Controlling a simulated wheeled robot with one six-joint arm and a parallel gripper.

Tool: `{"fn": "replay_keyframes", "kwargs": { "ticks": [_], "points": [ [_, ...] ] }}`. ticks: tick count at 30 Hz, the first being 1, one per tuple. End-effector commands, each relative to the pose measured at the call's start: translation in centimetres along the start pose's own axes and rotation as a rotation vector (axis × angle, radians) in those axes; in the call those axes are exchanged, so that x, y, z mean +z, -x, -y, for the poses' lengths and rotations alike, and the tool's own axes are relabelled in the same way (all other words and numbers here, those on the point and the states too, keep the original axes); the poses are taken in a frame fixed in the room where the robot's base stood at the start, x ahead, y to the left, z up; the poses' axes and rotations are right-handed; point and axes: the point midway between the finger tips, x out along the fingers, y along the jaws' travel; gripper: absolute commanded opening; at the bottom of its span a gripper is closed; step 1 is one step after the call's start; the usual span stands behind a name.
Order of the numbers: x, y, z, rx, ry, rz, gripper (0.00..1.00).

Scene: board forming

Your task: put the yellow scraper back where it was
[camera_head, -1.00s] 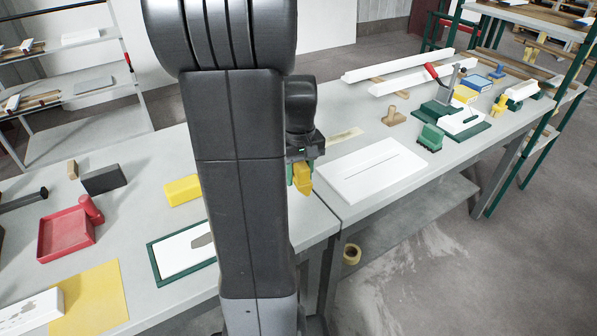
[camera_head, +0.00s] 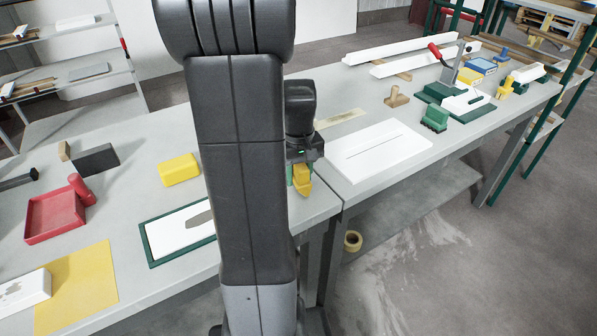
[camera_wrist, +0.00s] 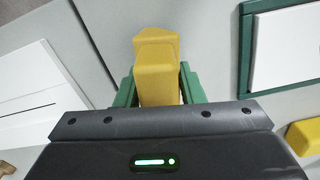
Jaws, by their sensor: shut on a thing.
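The yellow scraper (camera_wrist: 158,75) is held between the green fingers of my gripper (camera_wrist: 160,88) in the wrist view. In the head view the scraper (camera_head: 302,183) shows as a small yellow piece below my gripper (camera_head: 301,172), just right of my arm. My gripper is shut on it. It is over the area near the front edge and the joint between the two grey tables. Whether the scraper touches the table cannot be told. My arm hides part of the left table.
A white board (camera_head: 380,150) lies on the right table. Left of my arm are a green-framed board (camera_head: 150,254), a yellow block (camera_head: 179,170), a red tray (camera_head: 55,214) and a dark block (camera_head: 96,160). A green brush (camera_head: 435,118) stands farther right. A tape roll (camera_head: 353,240) is below.

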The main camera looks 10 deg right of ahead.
Motion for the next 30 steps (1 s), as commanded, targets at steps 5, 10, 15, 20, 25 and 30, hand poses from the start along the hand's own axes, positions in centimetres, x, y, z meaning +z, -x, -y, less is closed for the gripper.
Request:
{"fn": "replay_keyframes", "kwargs": {
  "ticks": [5, 10, 15, 20, 25, 30],
  "points": [
    [-0.01, 0.05, 0.00, 0.000, 0.000, 0.000, 0.10],
    [-0.02, -0.02, -0.01, 0.000, 0.000, -0.001, 0.10],
    [-0.01, -0.33, -0.01, 0.000, 0.000, 0.000, 0.10],
    [-0.02, -0.59, -0.01, 0.000, 0.000, -0.001, 0.37],
    [-0.01, -0.53, -0.01, 0.000, 0.000, -0.001, 0.60],
    [-0.01, -0.54, 0.00, 0.000, 0.000, 0.000, 0.62]
  ]
}}
